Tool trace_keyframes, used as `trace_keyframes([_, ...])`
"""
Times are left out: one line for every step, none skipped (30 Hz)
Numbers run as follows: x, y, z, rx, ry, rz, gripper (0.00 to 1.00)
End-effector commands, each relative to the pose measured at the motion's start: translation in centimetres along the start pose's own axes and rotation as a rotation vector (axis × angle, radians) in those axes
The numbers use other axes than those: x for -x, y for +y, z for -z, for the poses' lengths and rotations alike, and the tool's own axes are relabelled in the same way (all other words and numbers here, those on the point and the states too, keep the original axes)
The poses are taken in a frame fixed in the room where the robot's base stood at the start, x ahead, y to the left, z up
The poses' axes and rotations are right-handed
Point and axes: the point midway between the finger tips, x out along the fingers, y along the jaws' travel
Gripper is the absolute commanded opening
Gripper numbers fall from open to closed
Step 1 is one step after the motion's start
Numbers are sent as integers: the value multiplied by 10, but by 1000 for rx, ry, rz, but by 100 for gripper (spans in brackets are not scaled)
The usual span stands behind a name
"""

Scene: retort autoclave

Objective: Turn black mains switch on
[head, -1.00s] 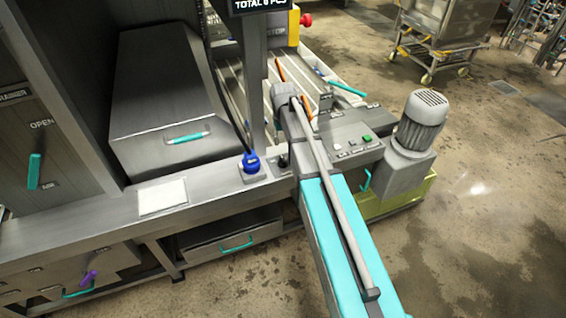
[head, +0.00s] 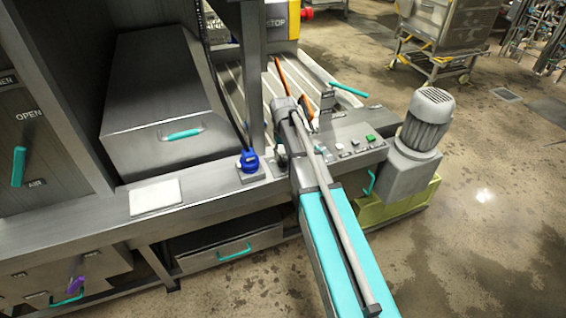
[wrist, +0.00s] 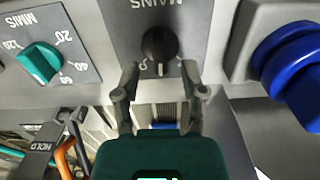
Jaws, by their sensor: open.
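The black mains switch (wrist: 159,45) is a round knob on a grey plate marked MAINS, upside down in the wrist view. My gripper (wrist: 160,68) is open, with one fingertip to either side of the knob's lower edge. The fingers look empty; I cannot tell whether they touch the knob. In the head view my arm covers the gripper and most or all of the switch, to the right of the blue plug-like fitting (head: 249,160).
In the wrist view, a teal minutes timer knob (wrist: 40,62) is at left and the large blue fitting (wrist: 290,62) is close at right. Cables and an orange handle (wrist: 64,158) lie lower left. In the head view, a button panel (head: 352,143) and motor (head: 427,118) stand right of my arm.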

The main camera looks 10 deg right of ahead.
Motion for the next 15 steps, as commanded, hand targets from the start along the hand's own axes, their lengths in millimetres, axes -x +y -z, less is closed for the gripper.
trace_keyframes([-8, 0, 0, 0, 0, 0, 54])
trace_keyframes([-10, 0, 0, 0, 0, 0, 54])
trace_keyframes([-13, 0, 0, 0, 0, 0, 54])
trace_keyframes([-15, 0, 0, 0, 0, 0, 54])
trace_keyframes([-16, 0, 0, 0, 0, 0, 54])
trace_keyframes([-19, 0, 0, 0, 0, 0, 54])
trace_keyframes([-20, 0, 0, 0, 0, 0, 54])
trace_keyframes([-22, 0, 0, 0, 0, 0, 54])
trace_keyframes([-23, 0, 0, 0, 0, 0, 54])
trace_keyframes([-24, 0, 0, 0, 0, 0, 54])
trace_keyframes([-25, 0, 0, 0, 0, 0, 54])
trace_keyframes([-26, 0, 0, 0, 0, 0, 54])
trace_keyframes([-26, 0, 0, 0, 0, 0, 54])
trace_keyframes([-27, 0, 0, 0, 0, 0, 54])
trace_keyframes([-27, 0, 0, 0, 0, 0, 54])
